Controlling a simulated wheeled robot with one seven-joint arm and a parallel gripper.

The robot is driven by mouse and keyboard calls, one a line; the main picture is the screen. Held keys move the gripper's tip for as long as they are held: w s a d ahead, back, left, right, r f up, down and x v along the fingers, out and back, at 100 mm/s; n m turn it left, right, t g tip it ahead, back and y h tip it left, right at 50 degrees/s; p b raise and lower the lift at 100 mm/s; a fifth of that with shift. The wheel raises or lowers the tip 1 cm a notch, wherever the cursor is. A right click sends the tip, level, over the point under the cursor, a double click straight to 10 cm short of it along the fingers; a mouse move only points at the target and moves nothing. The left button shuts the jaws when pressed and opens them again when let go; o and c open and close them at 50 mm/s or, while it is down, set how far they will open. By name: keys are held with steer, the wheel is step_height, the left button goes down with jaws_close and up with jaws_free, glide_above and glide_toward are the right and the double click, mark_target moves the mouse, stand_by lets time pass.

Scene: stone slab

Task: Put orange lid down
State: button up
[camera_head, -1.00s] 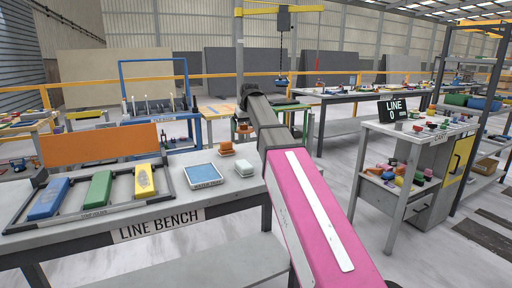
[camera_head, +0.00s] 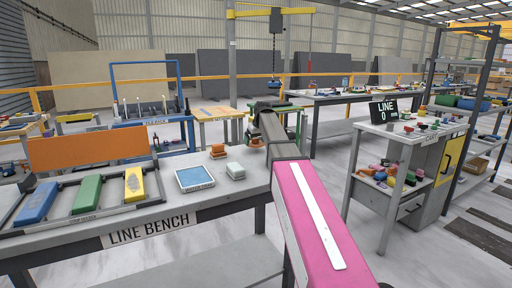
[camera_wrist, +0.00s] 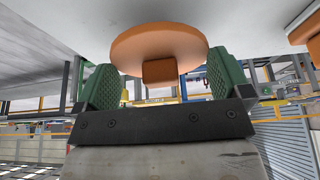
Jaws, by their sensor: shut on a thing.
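The orange lid (camera_wrist: 160,48), a round disc with a small square knob, shows in the wrist view between the green finger pads of my gripper (camera_wrist: 165,82). My gripper is shut on it. The lid lies close against a pale grey surface; I cannot tell whether it touches. In the head view my arm reaches over the right end of the line bench (camera_head: 150,218), and a bit of orange shows below its end. The fingers are mostly hidden there by the arm.
An orange stacked piece (camera_head: 217,151) and a whitish one (camera_head: 235,171) stand left of my arm's end, next to a blue-topped tray (camera_head: 195,178). Blue (camera_head: 37,203), green (camera_head: 87,194) and yellow (camera_head: 135,184) blocks sit in a rack at left. A shelf unit (camera_head: 396,165) stands at right.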

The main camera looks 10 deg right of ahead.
mark_target(256, 144)
steer(key=shift+f, duration=1.55)
steer(key=shift+f, duration=0.15)
steer(key=o, duration=0.5)
steer(key=v, duration=1.2)
